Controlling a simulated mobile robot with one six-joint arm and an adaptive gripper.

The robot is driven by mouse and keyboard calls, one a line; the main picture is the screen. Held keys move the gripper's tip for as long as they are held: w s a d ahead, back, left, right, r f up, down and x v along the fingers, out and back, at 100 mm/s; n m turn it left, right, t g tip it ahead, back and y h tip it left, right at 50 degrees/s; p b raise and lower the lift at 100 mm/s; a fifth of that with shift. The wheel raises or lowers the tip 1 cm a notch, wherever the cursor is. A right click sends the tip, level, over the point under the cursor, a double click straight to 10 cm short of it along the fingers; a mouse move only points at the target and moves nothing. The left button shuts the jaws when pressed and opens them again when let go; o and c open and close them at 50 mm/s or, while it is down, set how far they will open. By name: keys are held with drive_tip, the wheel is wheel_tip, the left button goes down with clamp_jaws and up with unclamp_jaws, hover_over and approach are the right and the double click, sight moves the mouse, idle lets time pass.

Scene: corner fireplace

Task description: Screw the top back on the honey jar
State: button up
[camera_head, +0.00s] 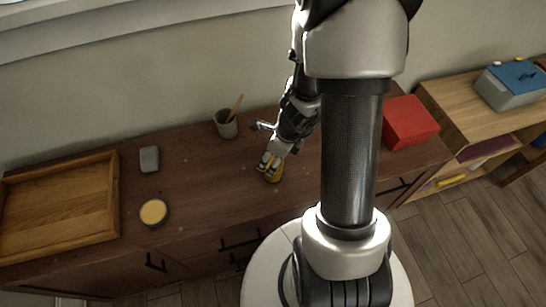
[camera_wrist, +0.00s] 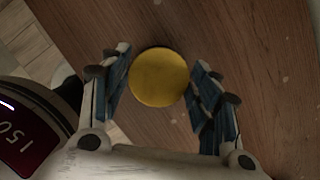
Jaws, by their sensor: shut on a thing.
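A round yellow lid (camera_wrist: 158,77) is seen from above between the two fingers of my gripper (camera_wrist: 159,88) in the wrist view. My gripper (camera_head: 269,163) is shut on it, one finger on each side. In the head view the gripper is low over the dark wooden cabinet top, and an amber honey jar (camera_head: 273,175) shows just below the fingertips. The lid hides most of the jar from the wrist view. I cannot tell how far the lid is seated or whether it is level on the jar.
On the cabinet top (camera_head: 215,190) are a wooden tray (camera_head: 62,205), a grey block (camera_head: 149,159), a dark round tin with yellow inside (camera_head: 154,212), a grey cup holding a stick (camera_head: 226,124) and a red box (camera_head: 409,122). The wood left of the jar is clear.

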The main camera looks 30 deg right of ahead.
drive_tip(key=shift+s+a+f+m, duration=0.1)
drive_tip(key=shift+m, duration=0.5)
drive_tip(key=shift+m+h+b, duration=0.4)
drive_tip(key=shift+m+b, duration=0.1)
drive_tip(key=shift+m, duration=1)
drive_tip(key=m+h, duration=0.1)
drive_tip(key=m, duration=0.2)
drive_tip(key=shift+b, duration=0.3)
drive_tip(key=o, duration=1.2)
